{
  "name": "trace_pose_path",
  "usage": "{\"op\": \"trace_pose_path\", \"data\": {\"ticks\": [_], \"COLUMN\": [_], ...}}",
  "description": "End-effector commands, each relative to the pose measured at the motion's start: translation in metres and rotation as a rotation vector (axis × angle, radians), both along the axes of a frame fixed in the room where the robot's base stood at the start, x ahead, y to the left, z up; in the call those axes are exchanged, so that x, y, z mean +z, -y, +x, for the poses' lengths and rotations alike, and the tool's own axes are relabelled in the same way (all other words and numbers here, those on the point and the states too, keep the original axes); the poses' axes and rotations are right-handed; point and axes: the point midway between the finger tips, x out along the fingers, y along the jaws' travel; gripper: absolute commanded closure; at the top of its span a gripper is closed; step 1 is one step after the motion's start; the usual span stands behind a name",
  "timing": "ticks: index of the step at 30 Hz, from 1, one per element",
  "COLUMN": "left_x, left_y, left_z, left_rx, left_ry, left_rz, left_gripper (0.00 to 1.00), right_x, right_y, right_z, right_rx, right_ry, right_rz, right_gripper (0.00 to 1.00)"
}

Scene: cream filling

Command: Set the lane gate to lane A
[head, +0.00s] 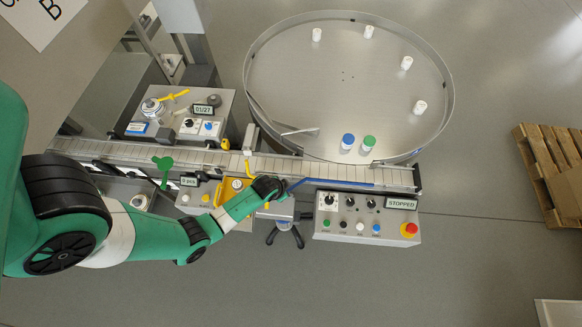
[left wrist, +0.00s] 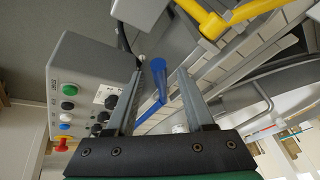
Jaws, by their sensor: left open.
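A blue bar (head: 335,183), which looks like the lane gate, lies along the near side of the conveyor (head: 400,178). Its upright blue handle (left wrist: 159,76) shows between my left gripper's fingers in the left wrist view, with a thin blue bar running down from it. My left gripper (head: 284,190) is open at the left end of the bar in the head view; its fingers (left wrist: 158,88) stand apart on either side of the handle. I cannot tell whether either finger touches it. No lane letters are readable. My right gripper is not in view.
A control box (head: 367,217) reading STOPPED, with a red button (head: 411,228), stands right of my gripper. A yellow bent bar (left wrist: 213,22) is close by. A round table (head: 345,90) holds white bottles, plus blue-capped (head: 348,140) and green-capped (head: 369,142) ones.

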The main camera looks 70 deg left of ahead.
Motion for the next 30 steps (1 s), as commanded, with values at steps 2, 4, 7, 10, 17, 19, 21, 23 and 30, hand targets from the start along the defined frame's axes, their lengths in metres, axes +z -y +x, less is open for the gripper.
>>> {"op": "trace_pose_path", "data": {"ticks": [2,4,7,10,17,19,21,23,30], "left_x": [-0.0049,-0.0045,-0.0036,-0.0035,-0.0036,-0.0036,-0.0036,-0.0036,-0.0036], "left_y": [-0.0008,-0.0008,-0.0008,-0.0008,-0.0007,-0.0007,-0.0007,-0.0007,-0.0007], "left_z": [0.0005,0.0006,0.0007,0.0007,0.0006,0.0006,0.0006,0.0006,0.0006], "left_rx": [0.001,0.001,0.001,0.000,0.000,0.000,0.000,0.000,0.000], "left_ry": [0.000,0.000,0.000,0.000,0.000,0.000,0.000,0.000,0.000], "left_rz": [0.000,0.000,0.000,0.000,0.000,0.000,0.000,0.000,0.000], "left_gripper": [0.47,0.47,0.47,0.49,0.90,1.00,1.00,1.00,1.00], "right_x": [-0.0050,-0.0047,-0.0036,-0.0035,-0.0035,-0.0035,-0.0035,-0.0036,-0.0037], "right_y": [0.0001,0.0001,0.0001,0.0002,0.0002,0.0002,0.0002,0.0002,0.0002], "right_z": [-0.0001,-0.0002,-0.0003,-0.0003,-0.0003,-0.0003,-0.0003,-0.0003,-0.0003], "right_rx": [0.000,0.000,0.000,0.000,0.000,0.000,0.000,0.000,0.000], "right_ry": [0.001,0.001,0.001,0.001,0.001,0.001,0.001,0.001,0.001], "right_rz": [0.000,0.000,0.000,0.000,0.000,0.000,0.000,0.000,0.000], "right_gripper": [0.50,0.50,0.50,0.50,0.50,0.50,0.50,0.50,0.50]}}
